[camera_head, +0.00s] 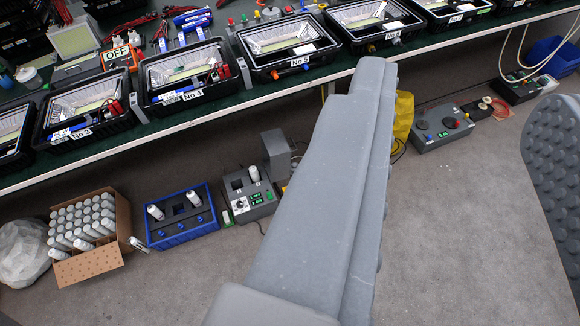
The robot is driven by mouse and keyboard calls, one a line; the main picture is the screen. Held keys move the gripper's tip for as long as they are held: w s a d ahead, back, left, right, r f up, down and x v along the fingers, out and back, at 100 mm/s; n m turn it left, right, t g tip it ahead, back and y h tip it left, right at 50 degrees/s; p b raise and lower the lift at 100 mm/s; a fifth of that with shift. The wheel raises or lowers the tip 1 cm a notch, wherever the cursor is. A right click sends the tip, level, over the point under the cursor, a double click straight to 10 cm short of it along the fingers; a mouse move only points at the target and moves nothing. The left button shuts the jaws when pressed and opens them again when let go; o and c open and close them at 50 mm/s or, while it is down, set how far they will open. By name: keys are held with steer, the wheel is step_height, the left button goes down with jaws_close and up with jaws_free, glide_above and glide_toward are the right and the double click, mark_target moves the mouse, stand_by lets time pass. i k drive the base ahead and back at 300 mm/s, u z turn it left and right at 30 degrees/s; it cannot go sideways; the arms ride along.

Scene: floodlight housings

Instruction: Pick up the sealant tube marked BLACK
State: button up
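My gripper (467,88) is open in the foreground. Its long smooth grey finger runs up the middle, and a studded pad shows at the right edge. Nothing is seen between them. No label reading BLACK can be made out. White tubes (91,217) stand packed in a cardboard box on the floor at lower left. Two more white tubes, a left one (155,212) and a right one (193,198), stand in a blue tray. Another white tube (254,174) stands in a grey device. My gripper is apart from all of them, to their right.
A green-topped bench (147,130) crosses the top with several black floodlight housings (287,46). The blue tray (170,239), grey device (262,210) and cardboard box (88,268) are on the floor below. A grey control box (441,128) sits right of centre. The lower-right floor is clear.

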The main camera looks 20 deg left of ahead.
mark_target(254, 172)
steer(key=u, duration=0.1)
steer(key=i, duration=1.15)
steer(key=u, duration=0.7)
